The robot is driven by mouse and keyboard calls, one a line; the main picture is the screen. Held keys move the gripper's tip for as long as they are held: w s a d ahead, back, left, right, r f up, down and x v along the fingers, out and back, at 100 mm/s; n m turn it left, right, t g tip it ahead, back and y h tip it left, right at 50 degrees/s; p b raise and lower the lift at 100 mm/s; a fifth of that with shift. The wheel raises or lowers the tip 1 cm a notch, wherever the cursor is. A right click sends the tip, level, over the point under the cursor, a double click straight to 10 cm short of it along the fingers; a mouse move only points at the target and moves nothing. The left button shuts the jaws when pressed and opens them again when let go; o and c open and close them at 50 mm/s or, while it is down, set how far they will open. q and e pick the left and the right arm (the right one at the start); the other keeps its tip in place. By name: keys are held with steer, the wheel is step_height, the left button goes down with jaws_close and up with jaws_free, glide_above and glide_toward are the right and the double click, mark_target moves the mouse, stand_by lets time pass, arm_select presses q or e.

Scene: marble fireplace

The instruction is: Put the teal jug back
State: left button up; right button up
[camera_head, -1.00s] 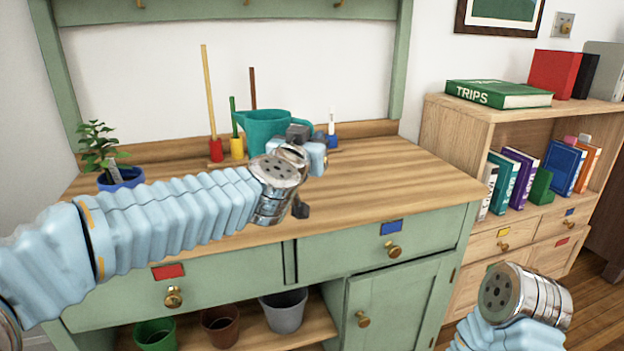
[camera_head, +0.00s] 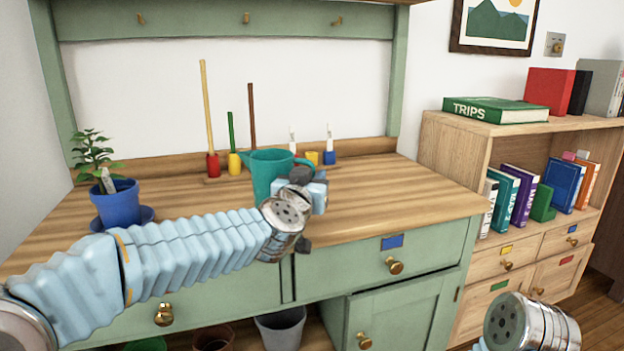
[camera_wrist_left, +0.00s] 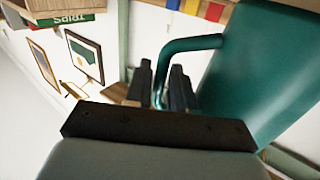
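The teal jug (camera_head: 268,165) is over the left-centre part of the wooden worktop in the head view and looks about upright. Its lower part is partly hidden by my left arm, so I cannot tell whether it touches the worktop. My left gripper (camera_head: 302,182) is at the jug's right side. In the left wrist view, the fingers of the gripper (camera_wrist_left: 161,88) are closed around the handle of the jug (camera_wrist_left: 245,75). Only part of my right arm shows at the bottom right; its gripper is out of view.
A plant in a blue pot (camera_head: 118,203) stands at the worktop's left. Rods in red (camera_head: 213,165) and yellow (camera_head: 234,163) holders and small yellow (camera_head: 312,158) and blue (camera_head: 329,158) pieces stand behind the jug. The worktop's right (camera_head: 405,190) is clear. A bookshelf (camera_head: 450,150) stands beside it.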

arm_select(q)
steer(key=shift+o, duration=1.4)
steer(key=shift+r, duration=0.1)
steer(key=shift+r, duration=0.15)
steer(key=v, duration=1.2)
steer(key=shift+p, duration=0.35)
